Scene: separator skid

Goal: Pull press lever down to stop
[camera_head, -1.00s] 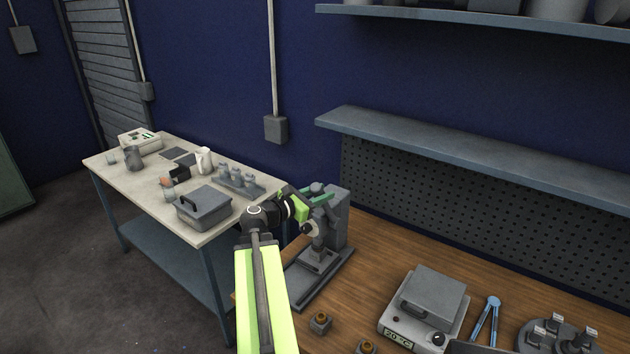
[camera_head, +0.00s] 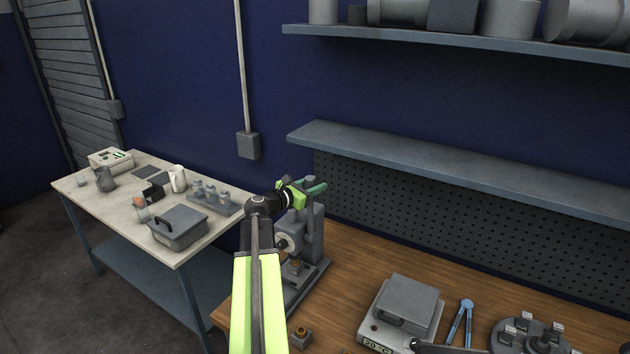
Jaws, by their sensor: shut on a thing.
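The grey press (camera_head: 314,232) stands at the back left of the wooden bench, with its round pivot hub (camera_head: 284,243) facing me. My gripper (camera_head: 311,189), with green fingers, is at the top of the press and shut on the press lever. The lever itself is mostly hidden behind the fingers and wrist, so its exact angle cannot be read. A small brass-topped part (camera_head: 296,266) sits on the press base under the hub. My arm covers the press's lower left side.
A hot plate (camera_head: 400,312), blue tongs (camera_head: 461,322) and a round holder (camera_head: 528,336) stand to the right. Another brass-topped part (camera_head: 301,337) is near the front. A shelf (camera_head: 450,165) overhangs the bench. A light table (camera_head: 130,215) with a grey box (camera_head: 178,228) is at left.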

